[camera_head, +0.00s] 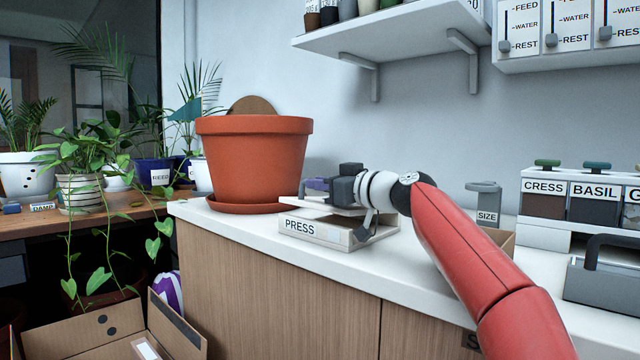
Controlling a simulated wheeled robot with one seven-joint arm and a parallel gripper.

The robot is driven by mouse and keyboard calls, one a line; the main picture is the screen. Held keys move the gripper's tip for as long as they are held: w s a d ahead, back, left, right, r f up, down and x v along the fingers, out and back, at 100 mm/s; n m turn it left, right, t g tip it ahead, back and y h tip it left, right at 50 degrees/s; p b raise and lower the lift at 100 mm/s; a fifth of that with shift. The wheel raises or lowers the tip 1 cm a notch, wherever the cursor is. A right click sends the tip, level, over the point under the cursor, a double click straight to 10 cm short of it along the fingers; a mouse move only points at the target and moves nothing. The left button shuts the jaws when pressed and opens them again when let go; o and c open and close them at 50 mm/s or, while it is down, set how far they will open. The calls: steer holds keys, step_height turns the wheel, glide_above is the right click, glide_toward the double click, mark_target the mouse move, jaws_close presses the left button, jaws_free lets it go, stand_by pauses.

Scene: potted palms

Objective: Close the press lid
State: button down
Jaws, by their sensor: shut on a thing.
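The press (318,230) is a low white box labelled PRESS on the white counter, just right of the large terracotta pot. Its pale lid (301,205) lies low over the base and looks close to flat; whether a gap is left between them is hard to tell.
The terracotta pot (252,160) stands close on the left. A grey SIZE stand (484,205), labelled bins (545,200) and a grey caddy (605,275) are on the right. A shelf (395,38) overhangs the back. An open cardboard box (110,340) is below left.

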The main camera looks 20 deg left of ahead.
mark_target(353, 208)
steer(key=shift+w+d+f, duration=0.1)
steer(key=c, duration=1.5)
jaws_free()
steer(key=shift+o, duration=0.2)
steer(key=shift+d, duration=0.1)
steer(key=shift+d+b, duration=0.35)
steer(key=shift+b+v, duration=0.4)
steer(key=shift+v, duration=3.05)
